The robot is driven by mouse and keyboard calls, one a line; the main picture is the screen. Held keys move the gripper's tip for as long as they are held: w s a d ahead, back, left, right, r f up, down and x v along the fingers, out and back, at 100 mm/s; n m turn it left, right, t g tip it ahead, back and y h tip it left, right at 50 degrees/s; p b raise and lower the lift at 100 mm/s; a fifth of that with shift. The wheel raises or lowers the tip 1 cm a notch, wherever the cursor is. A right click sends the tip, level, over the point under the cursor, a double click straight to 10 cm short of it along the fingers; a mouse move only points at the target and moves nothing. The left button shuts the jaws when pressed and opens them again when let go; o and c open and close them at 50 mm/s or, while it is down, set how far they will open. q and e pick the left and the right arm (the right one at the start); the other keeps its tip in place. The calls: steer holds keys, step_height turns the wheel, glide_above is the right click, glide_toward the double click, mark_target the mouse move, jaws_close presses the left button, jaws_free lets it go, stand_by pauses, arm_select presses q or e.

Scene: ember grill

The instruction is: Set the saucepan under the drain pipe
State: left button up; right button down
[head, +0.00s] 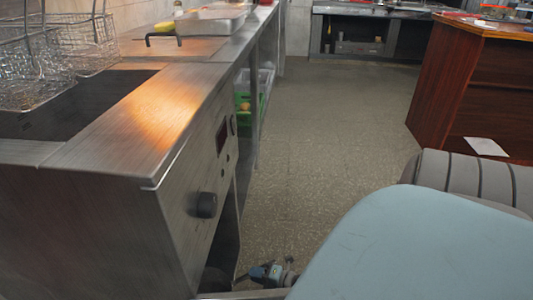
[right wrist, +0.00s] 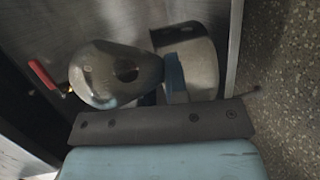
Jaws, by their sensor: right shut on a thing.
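My right gripper (head: 270,272) is low beside the fryer's open front, at the bottom of the head view. In the right wrist view it is shut on what looks like the saucepan (right wrist: 112,68), a rounded shiny metal body with a dark spot. The grip point itself is partly hidden. A red lever (right wrist: 42,73) shows to the left of the pan inside the cabinet. I cannot make out the drain pipe clearly, nor whether the pan is under it. The head view does not show the pan clearly. My left gripper is not in view.
The steel fryer (head: 150,115) stands at left with wire baskets (head: 95,48) and a black knob (head: 207,205). A green crate (head: 243,110) is on a shelf beyond. The speckled floor (head: 320,140) is clear up to the wooden counter (head: 470,90).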

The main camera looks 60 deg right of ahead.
steer(key=w+a+f, duration=0.2)
steer(key=w+a, duration=0.1)
steer(key=w, duration=0.3)
stand_by(0.4)
steer(key=shift+f, duration=0.15)
stand_by(0.4)
steer(key=c, duration=1.1)
jaws_free()
steer(key=shift+o, duration=0.2)
steer(key=shift+s, duration=0.1)
arm_select(q)
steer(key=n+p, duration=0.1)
steer(key=p, duration=0.1)
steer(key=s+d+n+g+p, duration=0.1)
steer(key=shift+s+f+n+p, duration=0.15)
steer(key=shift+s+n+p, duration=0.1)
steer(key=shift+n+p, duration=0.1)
arm_select(e)
steer(key=v, duration=1.3)
steer(key=shift+s, duration=0.3)
